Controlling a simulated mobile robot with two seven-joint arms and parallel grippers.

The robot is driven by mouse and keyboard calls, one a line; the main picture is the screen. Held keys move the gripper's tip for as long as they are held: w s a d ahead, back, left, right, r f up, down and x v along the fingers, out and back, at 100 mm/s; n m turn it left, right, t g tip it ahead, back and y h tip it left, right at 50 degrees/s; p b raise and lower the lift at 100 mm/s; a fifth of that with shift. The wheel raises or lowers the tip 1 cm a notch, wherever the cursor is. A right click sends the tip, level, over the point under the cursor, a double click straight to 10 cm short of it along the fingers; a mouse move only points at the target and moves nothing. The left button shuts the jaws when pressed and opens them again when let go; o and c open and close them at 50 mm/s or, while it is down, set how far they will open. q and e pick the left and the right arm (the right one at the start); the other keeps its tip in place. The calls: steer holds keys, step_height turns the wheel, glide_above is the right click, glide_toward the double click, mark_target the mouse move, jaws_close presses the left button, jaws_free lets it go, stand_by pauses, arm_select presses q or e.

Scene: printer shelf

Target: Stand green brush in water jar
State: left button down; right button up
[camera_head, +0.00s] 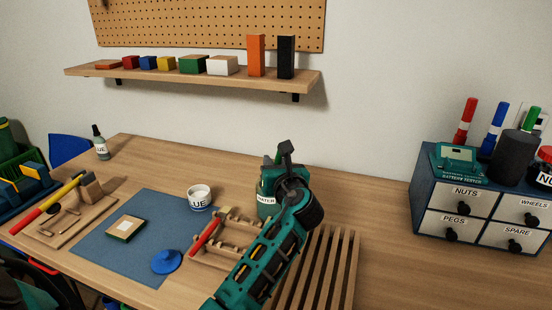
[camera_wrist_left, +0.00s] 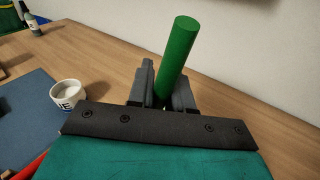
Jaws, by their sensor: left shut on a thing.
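The green brush shows in the left wrist view as a thick green rod (camera_wrist_left: 178,58), tilted a little to the right, between the fingers of my left gripper (camera_wrist_left: 162,95). The left gripper (camera_head: 286,158) is shut on it. My right gripper is not in view.
A blue mat (camera_head: 95,252) lies left. A drawer cabinet (camera_head: 428,195) with markers stands right; bare tabletop lies before it.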

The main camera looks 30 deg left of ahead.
arm_select(q)
steer(key=f, duration=0.2)
steer(key=a+f+b, duration=0.1)
steer(key=f, duration=0.1)
steer(key=shift+w+f, duration=0.1)
steer(key=shift+f, duration=0.1)
steer(key=shift+f, duration=0.15)
steer(key=c, duration=1)
jaws_free()
steer(key=shift+f+b, duration=0.15)
steer(key=shift+b, duration=0.15)
steer(key=shift+o, duration=0.2)
steer(key=shift+d, duration=0.1)
steer(key=shift+s+d+r+p, duration=0.7)
steer(key=shift+s+d+p, duration=0.2)
steer(key=shift+p, duration=0.55)
steer(key=shift+s+d+r+p, duration=0.75)
steer(key=shift+d+r+p, duration=0.05)
steer(key=shift+p, duration=0.15)
